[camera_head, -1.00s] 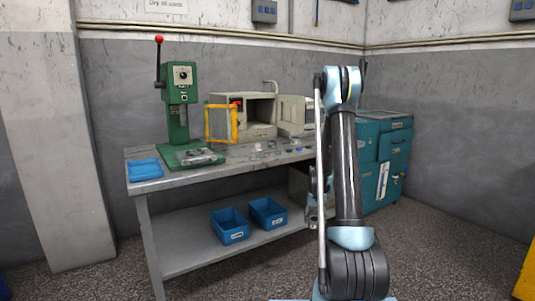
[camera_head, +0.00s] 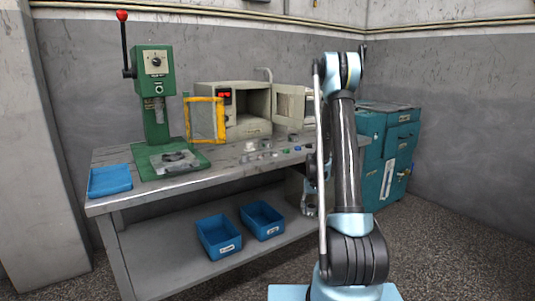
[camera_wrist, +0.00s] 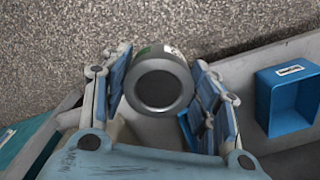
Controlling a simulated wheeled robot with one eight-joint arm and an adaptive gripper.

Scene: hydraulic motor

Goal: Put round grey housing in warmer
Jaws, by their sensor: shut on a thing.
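The round grey housing (camera_wrist: 160,84) is a short grey ring with a dark centre, seen end-on in the wrist view. My gripper (camera_wrist: 163,75) is shut on it, with one blue-padded finger on each side. In the head view my gripper (camera_head: 311,203) hangs low behind my arm, near the bench's right end, and is mostly hidden; the housing cannot be made out there. The warmer (camera_head: 255,130) is a beige box at the back of the bench. Its door (camera_head: 292,107) stands open to the right, and its chamber looks empty.
The grey bench (camera_head: 215,163) carries a green press (camera_head: 155,100), a yellow frame (camera_head: 187,122), a blue tray (camera_head: 110,180) and several small parts. Blue bins (camera_head: 219,238) stand on the lower shelf; one bin (camera_wrist: 264,100) shows in the wrist view. A teal cabinet (camera_head: 398,160) stands right.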

